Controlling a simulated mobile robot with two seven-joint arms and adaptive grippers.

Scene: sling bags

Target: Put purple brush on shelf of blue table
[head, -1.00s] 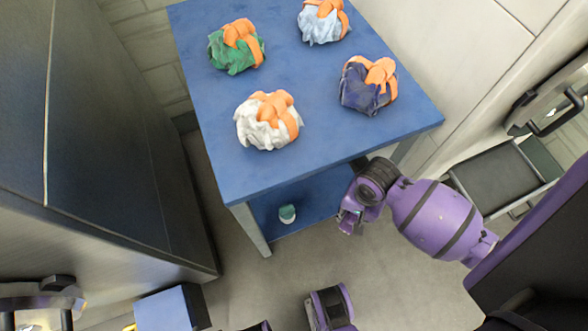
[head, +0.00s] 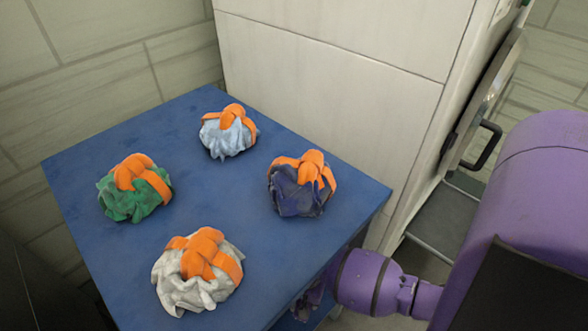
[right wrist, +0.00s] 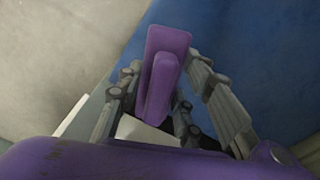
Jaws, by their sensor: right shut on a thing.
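The purple brush (right wrist: 168,45) is between the fingers of my right gripper (right wrist: 164,75) in the right wrist view, and the gripper is shut on it. Behind the brush is a blue surface (right wrist: 270,50), probably the shelf; I cannot tell whether the brush touches it. In the head view the blue table (head: 215,188) shows its top. My right gripper (head: 312,298) is below the front right edge of the top and partly hidden by it. The shelf is almost wholly hidden there. My left gripper is out of view.
Bags with orange straps stand on the tabletop: green (head: 128,200), light blue (head: 227,138), dark blue (head: 300,192) and white (head: 190,287). A pale cabinet (head: 330,90) stands behind the table. A black handle (head: 485,145) is at the right.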

